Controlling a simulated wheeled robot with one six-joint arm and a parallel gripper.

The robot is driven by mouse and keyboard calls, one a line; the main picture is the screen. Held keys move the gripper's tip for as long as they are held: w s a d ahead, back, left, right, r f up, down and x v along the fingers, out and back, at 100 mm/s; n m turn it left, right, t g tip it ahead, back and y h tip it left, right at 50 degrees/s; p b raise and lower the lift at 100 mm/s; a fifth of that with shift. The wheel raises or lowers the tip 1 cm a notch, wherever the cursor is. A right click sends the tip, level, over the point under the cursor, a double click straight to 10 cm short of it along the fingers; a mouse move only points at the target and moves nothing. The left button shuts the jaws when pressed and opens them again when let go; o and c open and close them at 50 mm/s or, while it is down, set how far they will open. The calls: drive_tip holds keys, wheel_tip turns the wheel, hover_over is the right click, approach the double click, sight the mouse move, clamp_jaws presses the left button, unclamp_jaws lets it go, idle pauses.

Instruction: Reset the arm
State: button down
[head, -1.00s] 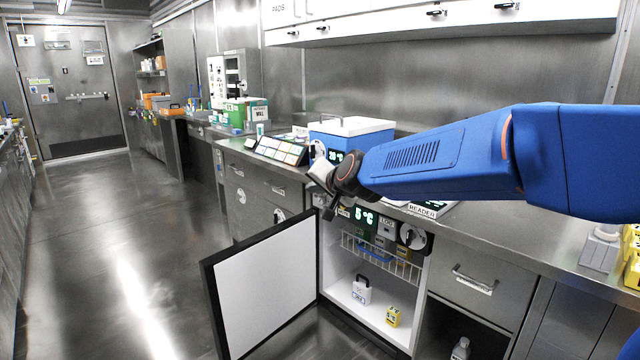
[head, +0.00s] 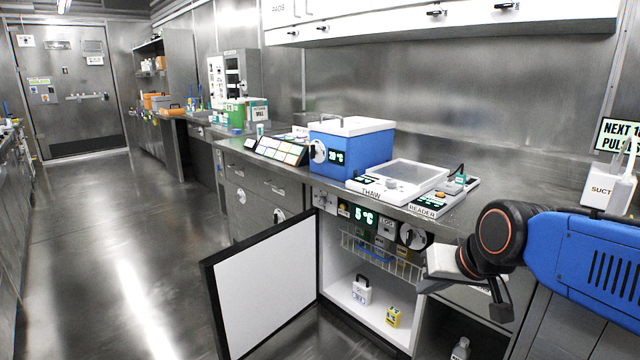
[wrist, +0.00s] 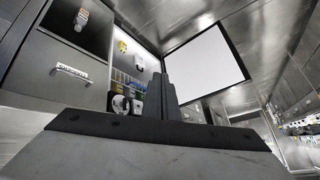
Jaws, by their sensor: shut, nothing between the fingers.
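My blue arm (head: 590,262) reaches in from the right in the head view. My gripper (head: 422,288) is at its end, in front of the drawer right of the open fridge. In the wrist view my gripper (wrist: 158,95) is shut and empty, its dark fingers together near the middle. Its fingers cover part of the fridge opening there.
The fridge door (head: 265,290) stands open into the aisle. Inside are a white box (head: 361,290) and a yellow box (head: 393,317). A blue cooler (head: 352,150), the THAW device (head: 398,180) and the READER (head: 445,195) stand on the counter. The left aisle floor is clear.

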drive_tip(key=s+d+f+g+h, duration=0.1)
drive_tip(key=s+d+f, duration=0.2)
drive_tip(key=s, duration=0.4)
drive_tip(key=s+d+f+g+h, duration=0.1)
drive_tip(key=s+d+f, duration=0.3)
drive_tip(key=s, duration=0.3)
drive_tip(key=shift+s+d, duration=0.15)
drive_tip(key=shift+d, duration=0.1)
